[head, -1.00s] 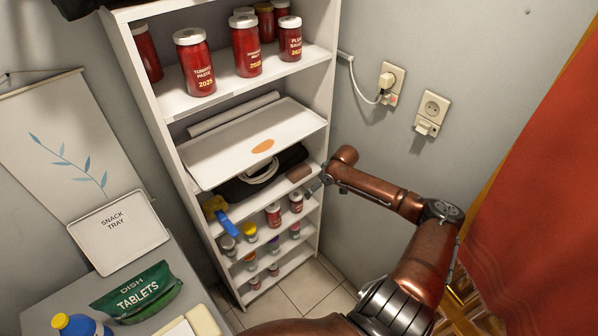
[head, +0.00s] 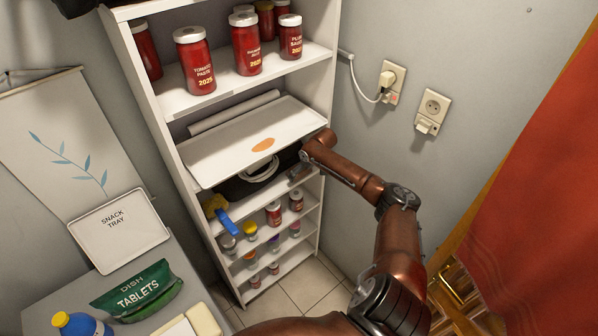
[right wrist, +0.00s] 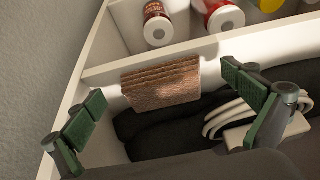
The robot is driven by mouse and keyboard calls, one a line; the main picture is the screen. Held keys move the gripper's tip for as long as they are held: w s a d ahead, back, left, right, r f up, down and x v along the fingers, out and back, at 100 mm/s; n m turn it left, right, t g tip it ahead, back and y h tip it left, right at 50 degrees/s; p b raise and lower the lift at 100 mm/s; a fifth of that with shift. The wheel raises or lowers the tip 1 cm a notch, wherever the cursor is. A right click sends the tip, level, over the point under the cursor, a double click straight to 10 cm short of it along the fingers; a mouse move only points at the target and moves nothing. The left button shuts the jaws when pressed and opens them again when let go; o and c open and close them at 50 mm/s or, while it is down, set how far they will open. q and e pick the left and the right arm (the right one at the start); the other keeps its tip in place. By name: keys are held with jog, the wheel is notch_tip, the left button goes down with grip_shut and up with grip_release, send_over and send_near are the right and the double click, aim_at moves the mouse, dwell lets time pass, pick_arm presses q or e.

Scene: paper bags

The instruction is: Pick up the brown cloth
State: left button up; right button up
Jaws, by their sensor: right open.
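The brown cloth (right wrist: 162,84) is a small folded stack, seen in the right wrist view on the shelf beside a dark item. My right gripper (right wrist: 166,103) is open, with one green-padded finger on each side of the cloth in that picture and the cloth between and ahead of them. I cannot tell the remaining distance, and no contact shows. In the head view my right gripper (head: 297,172) reaches into the right end of the shelf under the white tray and covers the cloth there. My left gripper is not in view.
The white tray (head: 215,158) lies just above. A black item with a white cable (head: 260,172) lies left of my right gripper. The shelf unit's right side wall (head: 328,95) is close. Small jars (head: 273,213) stand below. A red curtain (head: 535,170) hangs at right.

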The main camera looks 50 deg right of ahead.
jog(key=shift+w+d+f, duration=0.1)
jog(key=shift+w+f, duration=0.05)
jog(key=shift+w, duration=0.8)
jog(key=shift+f, duration=0.4)
jog(key=shift+w, duration=0.1)
jog(key=shift+c, duration=0.6)
jog(key=c, duration=1)
jog(key=shift+r, duration=0.2)
jog(key=s, duration=0.6)
jog(key=s+a, duration=0.1)
jog(key=s, duration=0.5)
jog(key=s+a, duration=0.1)
jog(key=s, duration=0.5)
jog(key=shift+r+p, duration=0.1)
jog(key=shift+p, duration=0.2)
